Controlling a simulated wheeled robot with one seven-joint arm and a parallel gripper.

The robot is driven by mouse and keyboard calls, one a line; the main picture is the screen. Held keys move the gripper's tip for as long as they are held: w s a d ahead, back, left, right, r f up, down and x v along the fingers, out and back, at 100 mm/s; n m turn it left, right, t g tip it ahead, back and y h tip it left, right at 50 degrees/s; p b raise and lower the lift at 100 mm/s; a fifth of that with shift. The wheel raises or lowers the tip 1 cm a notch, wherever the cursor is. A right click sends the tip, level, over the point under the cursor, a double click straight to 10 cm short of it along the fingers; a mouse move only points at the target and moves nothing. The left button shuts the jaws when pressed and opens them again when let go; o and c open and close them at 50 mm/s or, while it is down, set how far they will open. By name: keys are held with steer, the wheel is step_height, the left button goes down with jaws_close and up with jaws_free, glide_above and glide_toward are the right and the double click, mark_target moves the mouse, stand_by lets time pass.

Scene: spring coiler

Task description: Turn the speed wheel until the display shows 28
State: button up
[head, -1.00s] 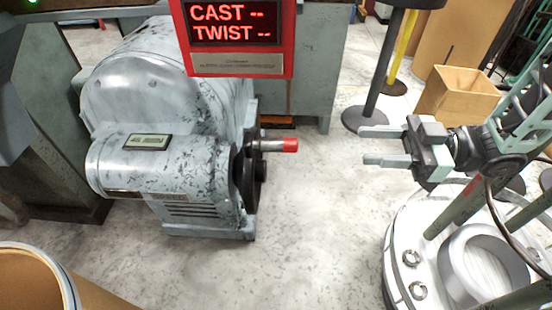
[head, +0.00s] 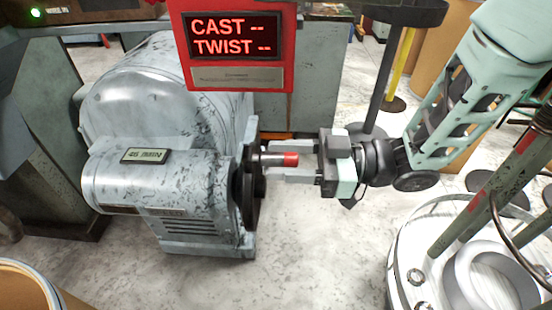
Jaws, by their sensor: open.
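The speed wheel (head: 252,188) is a dark disc seen nearly edge-on, on the right end of the grey motor housing. A silver crank handle with a red tip (head: 291,159) sticks out from it to the right. My gripper (head: 274,162) is open, its fingers pointing left at the wheel. The red tip shows between the fingers; I cannot tell whether either finger touches the handle. A small display (head: 147,155) sits on top of the housing; its characters are tiny and hard to read, perhaps 45 or 46.
A red sign (head: 237,48) reading CAST and TWIST hangs above the housing. A black post (head: 385,75) stands behind my gripper. A round white stand with a metal ring (head: 495,265) is at lower right. A cardboard drum (head: 30,285) is at lower left. The floor below my gripper is clear.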

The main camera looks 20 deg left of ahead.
steer(key=shift+x, duration=0.8)
jaws_close()
steer(key=shift+w+r, duration=0.1)
steer(key=w+a+f+m+p, duration=0.2)
steer(key=w+m+p, duration=0.7)
steer(key=shift+f, duration=0.15)
